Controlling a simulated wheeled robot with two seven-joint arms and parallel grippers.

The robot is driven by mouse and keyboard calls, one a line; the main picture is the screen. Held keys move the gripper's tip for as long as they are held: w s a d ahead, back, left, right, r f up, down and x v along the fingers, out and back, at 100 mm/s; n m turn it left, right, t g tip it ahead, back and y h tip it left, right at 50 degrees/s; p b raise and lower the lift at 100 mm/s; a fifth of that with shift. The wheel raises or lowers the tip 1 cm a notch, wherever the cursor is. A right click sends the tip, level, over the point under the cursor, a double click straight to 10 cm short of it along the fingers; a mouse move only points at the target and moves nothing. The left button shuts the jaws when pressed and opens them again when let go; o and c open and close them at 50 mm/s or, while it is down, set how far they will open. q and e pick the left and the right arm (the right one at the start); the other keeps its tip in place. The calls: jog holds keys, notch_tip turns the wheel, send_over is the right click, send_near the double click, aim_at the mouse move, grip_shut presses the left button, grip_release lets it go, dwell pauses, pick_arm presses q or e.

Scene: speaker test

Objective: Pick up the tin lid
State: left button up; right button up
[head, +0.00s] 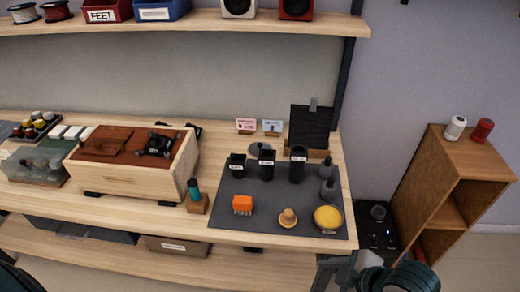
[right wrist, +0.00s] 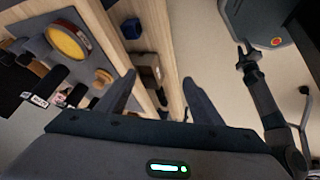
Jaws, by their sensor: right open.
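A flat grey disc (head: 259,149) lies behind the black tubs on the bench and may be the tin lid; I cannot tell for sure. A tub partly covers it. A round tin with a yellow top (head: 327,217) sits at the front right of the dark mat (head: 270,222); this tin also shows in the right wrist view (right wrist: 68,42). My right gripper (right wrist: 156,90) is open and empty, in front of the bench edge and apart from the tin. In the head view my right arm shows at the bottom right. My left gripper is out of view.
Black tubs (head: 266,165), an orange block (head: 242,204), a wooden knob (head: 288,217) and grey bottles (head: 327,188) stand on the mat. A black board (head: 310,128) stands behind. A wooden box (head: 130,175) is at left. The mat's middle is partly clear.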

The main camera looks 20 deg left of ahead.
jog(key=s+d+f+m+h, duration=0.3)
jog(key=s+d+f+m, duration=0.3)
jog(key=d+f+m, duration=0.3)
jog(key=s+d+f+m+h, duration=0.2)
jog(key=s+d+f+m, duration=0.35)
jog(key=d+f, duration=0.45)
jog(key=s+d+f, duration=0.1)
jog(key=s+f, duration=0.2)
jog(key=f, duration=1)
jog(key=s+f, duration=0.3)
jog(key=f, duration=1)
jog(key=s+d+f+g, duration=0.1)
jog(key=s+d+f, duration=0.2)
jog(key=s+f, duration=1)
jog(key=shift+s+f+g+h, duration=0.3)
jog(key=shift+s+h, duration=0.1)
jog(key=shift+s, duration=0.65)
jog(key=shift+d+m, duration=0.1)
jog(key=shift+m, duration=0.15)
